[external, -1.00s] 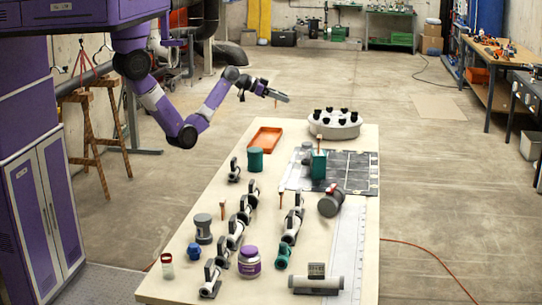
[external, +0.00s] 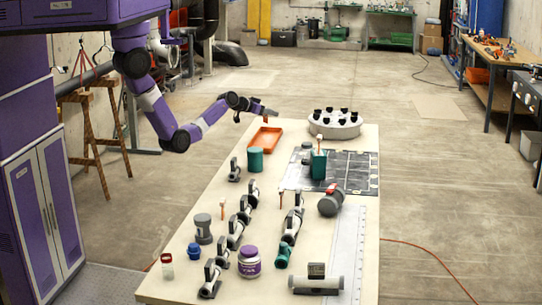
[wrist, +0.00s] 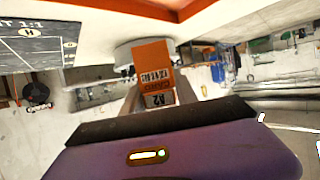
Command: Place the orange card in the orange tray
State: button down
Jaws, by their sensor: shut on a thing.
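The orange card (wrist: 153,57) is held in my gripper (external: 268,113). In the wrist view the card's orange face carries dark lettering, with a pale "A2" label close to the jaws. In the external view the card (external: 266,119) shows as a small orange piece hanging under the gripper tip. My gripper is shut on it, above the far end of the orange tray (external: 251,141). The tray is shallow and looks empty, at the table's far left. Its edge also shows at the top of the wrist view (wrist: 150,8). The card appears apart from the tray.
A teal canister (external: 256,160) stands just in front of the tray. A round white holder (external: 336,129) with several black knobs is to its right. A dark marked mat (external: 345,170) lies right of centre. Several pipe pieces and jars fill the near table (external: 180,287).

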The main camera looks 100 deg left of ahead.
notch_tip(320, 180, down, 9)
dwell(0.4)
jog(key=shift+f+b, duration=0.15)
jog(key=shift+b, duration=0.2)
jog(key=c, duration=0.9)
grip_release()
jog(key=shift+c, duration=0.2)
jog(key=shift+r+p, duration=0.3)
jog(key=shift+p, duration=0.05)
jog(key=v, duration=1.2)
jog(key=shift+f, duration=0.2)
